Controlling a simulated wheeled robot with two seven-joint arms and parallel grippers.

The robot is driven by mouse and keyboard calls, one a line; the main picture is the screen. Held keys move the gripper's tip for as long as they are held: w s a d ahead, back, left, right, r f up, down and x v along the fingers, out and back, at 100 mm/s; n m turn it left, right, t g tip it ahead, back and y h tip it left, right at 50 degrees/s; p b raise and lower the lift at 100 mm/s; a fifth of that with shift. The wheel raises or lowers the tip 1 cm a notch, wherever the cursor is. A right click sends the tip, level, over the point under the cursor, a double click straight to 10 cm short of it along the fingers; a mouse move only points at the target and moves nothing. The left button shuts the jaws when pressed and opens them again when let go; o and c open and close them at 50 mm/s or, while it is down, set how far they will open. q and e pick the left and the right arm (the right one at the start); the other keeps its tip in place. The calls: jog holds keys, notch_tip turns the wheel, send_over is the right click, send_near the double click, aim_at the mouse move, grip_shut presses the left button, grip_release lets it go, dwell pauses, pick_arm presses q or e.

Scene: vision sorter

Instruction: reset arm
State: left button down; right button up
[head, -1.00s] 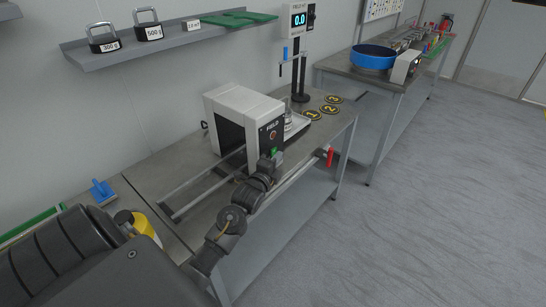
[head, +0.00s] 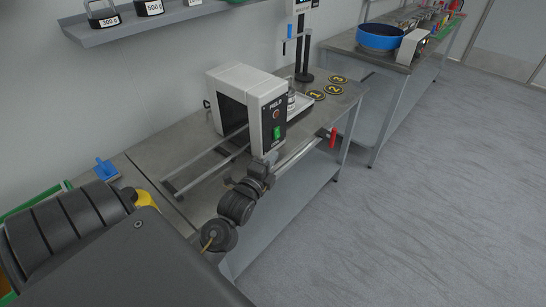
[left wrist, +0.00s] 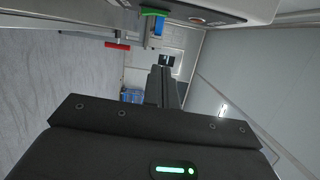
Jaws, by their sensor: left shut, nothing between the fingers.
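My left gripper (head: 270,157) is at the front of the white box-shaped machine (head: 247,84), just below its green switch (head: 277,132). In the head view its fingers are small and partly hidden by the wrist. In the left wrist view the dark fingers (left wrist: 164,88) are together with nothing between them. The machine's green part (left wrist: 154,12) shows at the top of that view, apart from the fingertips. My right gripper is in neither view.
A red handle (head: 333,137) juts from the bench's front edge. A scale stand (head: 304,50) and numbered round pads (head: 317,95) are behind the machine. A blue bowl (head: 380,37) stands on the far bench. The floor at right is clear.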

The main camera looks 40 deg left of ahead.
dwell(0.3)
pick_arm(q)
jog(key=s+d+f+n+g+h, duration=0.3)
jog(key=s+d+f+n+g, duration=0.4)
jog(key=s+f, duration=0.25)
jog(key=s+d+f+n+g+h, duration=0.1)
jog(key=s+d+f+n+g, duration=0.25)
jog(key=s, duration=0.45)
jog(key=s+d+f+n+g, duration=0.2)
jog(key=s+d+n+g, duration=0.15)
jog(key=s, duration=0.45)
notch_tip(320, 180, down, 29)
jog(key=s+a+g, duration=0.1)
jog(key=s+g, duration=0.1)
jog(key=s, duration=0.1)
jog(key=s+a+f, duration=0.2)
jog(key=s+f, duration=1.1)
jog(key=s, duration=0.2)
jog(key=shift+a+g, duration=0.35)
jog(key=shift+g, duration=0.05)
